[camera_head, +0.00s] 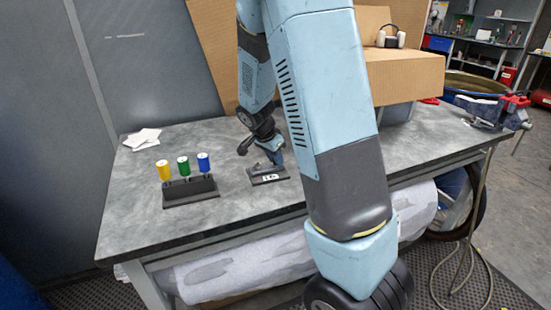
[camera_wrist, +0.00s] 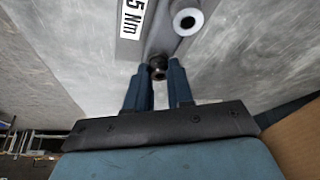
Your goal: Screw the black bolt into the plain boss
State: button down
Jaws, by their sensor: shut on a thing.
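A dark fixture plate (camera_head: 266,176) with a white label lies on the grey bench. It also fills the top of the wrist view (camera_wrist: 133,45), where the label reads "5 Nm" in part. A boss with a white ring (camera_wrist: 187,20) stands on it beside the label. The black bolt (camera_wrist: 157,62) is between my fingertips at the plate's near end. My gripper (camera_wrist: 158,72) is shut on it, pointing at the plate; it also shows in the head view (camera_head: 277,162). The plain boss is not clearly seen, and I cannot tell how deep the bolt sits.
A black rack (camera_head: 190,190) with yellow, green and blue-topped pieces stands left of the plate. White papers (camera_head: 142,138) lie at the back left. A cardboard box (camera_head: 405,75) stands at the back right, and a red and blue vise (camera_head: 495,108) is at the far right. The front left bench is clear.

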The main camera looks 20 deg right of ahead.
jog(key=shift+m, duration=0.6)
jog(key=m+g, duration=0.2)
jog(key=m, duration=0.2)
jog(key=shift+w+m, duration=0.15)
jog(key=shift+m, duration=0.15)
jog(key=m+g, duration=0.1)
jog(key=m, duration=0.3)
jog(key=shift+w+g, duration=0.15)
jog(key=shift+g, duration=0.25)
jog(key=shift+m, duration=0.3)
jog(key=m+g+y, duration=0.1)
jog(key=m, duration=0.3)
jog(key=shift+d, duration=0.15)
jog(key=shift+m+g, duration=0.3)
